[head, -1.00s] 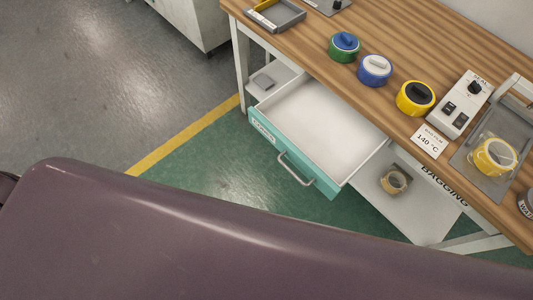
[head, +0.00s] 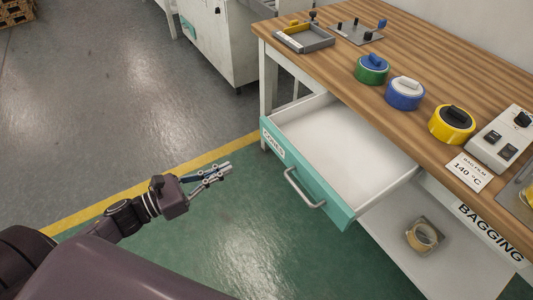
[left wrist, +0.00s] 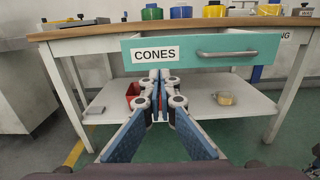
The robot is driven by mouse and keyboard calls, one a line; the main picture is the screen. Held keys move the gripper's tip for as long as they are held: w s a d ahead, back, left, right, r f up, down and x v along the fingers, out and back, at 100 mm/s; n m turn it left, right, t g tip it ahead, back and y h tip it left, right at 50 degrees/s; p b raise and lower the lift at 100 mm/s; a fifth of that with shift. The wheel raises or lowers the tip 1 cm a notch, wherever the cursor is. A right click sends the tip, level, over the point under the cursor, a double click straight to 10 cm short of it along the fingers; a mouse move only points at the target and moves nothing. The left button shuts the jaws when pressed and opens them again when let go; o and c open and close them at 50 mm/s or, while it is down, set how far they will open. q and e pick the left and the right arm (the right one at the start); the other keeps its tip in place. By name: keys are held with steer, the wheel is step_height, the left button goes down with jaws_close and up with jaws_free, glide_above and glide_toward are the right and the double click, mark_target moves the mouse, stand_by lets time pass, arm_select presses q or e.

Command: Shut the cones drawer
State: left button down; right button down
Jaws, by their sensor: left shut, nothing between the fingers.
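The cones drawer (head: 318,184) is pulled out from under the wooden table and stands open and empty, with a teal front, a CONES label and a metal handle (head: 303,188). In the left wrist view the drawer front (left wrist: 188,52) is straight ahead, with its handle (left wrist: 227,53) to the right. My left gripper (head: 226,170) is shut and empty, to the left of the drawer front and apart from it. In the left wrist view its fingers (left wrist: 160,98) show below the CONES label. My right gripper is not in view.
The table (head: 425,75) carries several coloured round containers (head: 405,93), a grey tray (head: 303,40) and a control box (head: 503,137). A lower shelf (head: 395,245) holds a tape roll (head: 422,236). A red bin (left wrist: 133,92) stands below the drawer. The floor before the drawer is clear.

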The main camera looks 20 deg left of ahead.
mark_target(276, 145)
arm_select(q)
steer(key=x, duration=1.2)
steer(key=shift+w, duration=0.1)
steer(key=shift+w+d, duration=0.5)
steer(key=shift+w, duration=0.05)
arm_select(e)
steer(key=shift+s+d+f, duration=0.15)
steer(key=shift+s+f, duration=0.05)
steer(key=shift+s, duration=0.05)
